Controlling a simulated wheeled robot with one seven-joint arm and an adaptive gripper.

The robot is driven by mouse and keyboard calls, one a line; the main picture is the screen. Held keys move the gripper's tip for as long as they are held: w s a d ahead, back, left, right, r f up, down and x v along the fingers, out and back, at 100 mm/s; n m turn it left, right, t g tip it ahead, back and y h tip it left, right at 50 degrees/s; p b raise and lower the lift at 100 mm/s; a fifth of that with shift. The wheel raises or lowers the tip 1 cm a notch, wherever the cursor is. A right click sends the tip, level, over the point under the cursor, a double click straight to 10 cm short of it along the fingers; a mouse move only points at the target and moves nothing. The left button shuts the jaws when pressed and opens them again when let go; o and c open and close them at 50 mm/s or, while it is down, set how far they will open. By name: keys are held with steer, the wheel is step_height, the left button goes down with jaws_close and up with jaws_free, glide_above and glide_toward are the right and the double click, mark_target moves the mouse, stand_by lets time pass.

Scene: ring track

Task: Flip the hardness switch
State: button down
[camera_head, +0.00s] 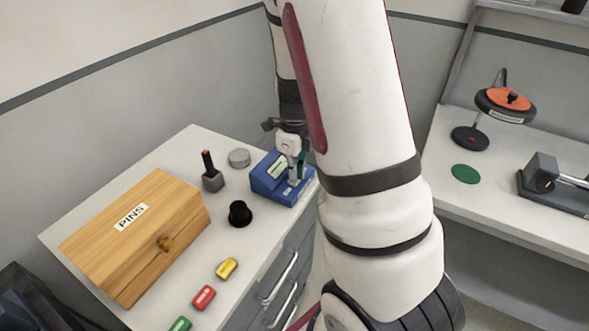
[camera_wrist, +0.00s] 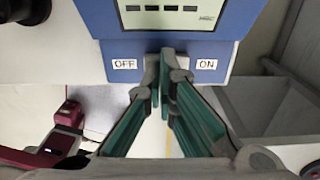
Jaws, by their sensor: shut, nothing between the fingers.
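The blue hardness tester (camera_head: 264,181) stands at the right rear corner of the left bench. In the wrist view, the hardness tester (camera_wrist: 150,47) shows a display marked HRC and two labels, OFF on the left and ON on the right. The fingertips hide part of the switch area.
A wooden PINS box (camera_head: 186,213), a black knob-like piece (camera_head: 239,214), a dark block with an upright handle (camera_head: 212,178) and a grey disc (camera_head: 239,158) share the bench. Red, yellow and green pieces lie along its front edge. A second bench (camera_head: 453,202) stands right.

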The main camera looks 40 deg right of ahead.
steer(key=shift+s+a+f, duration=0.15)
steer(key=shift+a+f, duration=0.1)
steer(key=shift+f, duration=0.2)
